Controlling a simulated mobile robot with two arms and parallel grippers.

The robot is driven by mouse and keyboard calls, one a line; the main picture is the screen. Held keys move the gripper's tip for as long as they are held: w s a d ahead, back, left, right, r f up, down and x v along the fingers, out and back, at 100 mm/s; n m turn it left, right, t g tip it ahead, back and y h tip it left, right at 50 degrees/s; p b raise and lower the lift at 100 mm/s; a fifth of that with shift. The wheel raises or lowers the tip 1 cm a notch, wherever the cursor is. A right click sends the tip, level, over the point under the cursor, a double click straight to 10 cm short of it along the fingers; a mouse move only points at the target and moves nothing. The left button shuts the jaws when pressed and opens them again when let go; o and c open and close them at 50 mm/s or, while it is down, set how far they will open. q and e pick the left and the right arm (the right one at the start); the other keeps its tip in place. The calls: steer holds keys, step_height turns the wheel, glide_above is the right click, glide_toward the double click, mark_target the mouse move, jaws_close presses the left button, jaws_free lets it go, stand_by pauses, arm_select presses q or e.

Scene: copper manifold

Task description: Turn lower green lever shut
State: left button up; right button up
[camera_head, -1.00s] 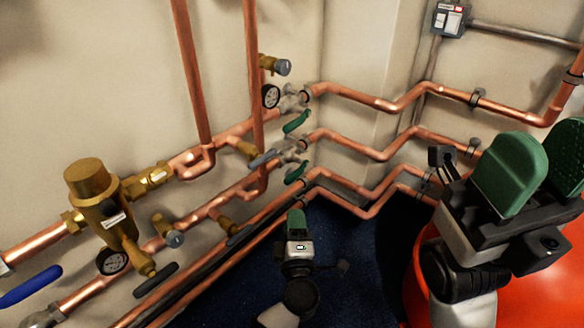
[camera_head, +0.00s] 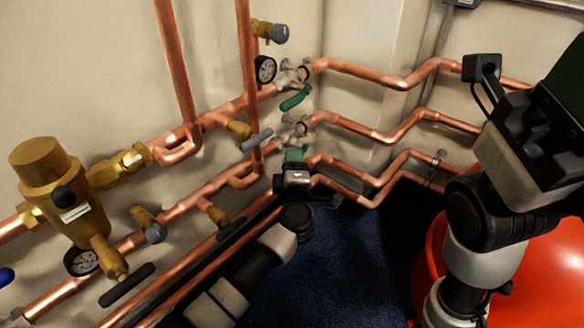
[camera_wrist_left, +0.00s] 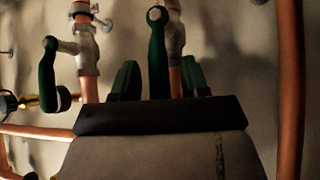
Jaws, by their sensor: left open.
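My left gripper (camera_head: 296,155) is at the lower valve (camera_head: 296,131) in the head view, its green fingers covering the lower lever. In the left wrist view its two green fingers are apart, with a green lever (camera_wrist_left: 157,55), which I take to be the lower one, standing between them. I cannot tell whether they touch it. The upper green lever (camera_head: 296,98) hangs tilted below the upper valve (camera_head: 292,76); a second green lever (camera_wrist_left: 47,75) shows at left in the wrist view. My right gripper (camera_head: 566,85) is partly cut off at the right edge.
Copper pipes (camera_head: 366,85) run along both walls around the valves. A pressure gauge (camera_head: 265,69) and brass fittings sit close by. A large brass valve (camera_head: 62,190) is at left. A red rounded vessel (camera_head: 520,270) stands at lower right. The blue floor (camera_head: 330,255) between is clear.

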arm_select(q)
steer(key=shift+w, duration=0.15)
steer(key=shift+c, duration=0.3)
jaws_close()
steer(key=shift+r, duration=0.1)
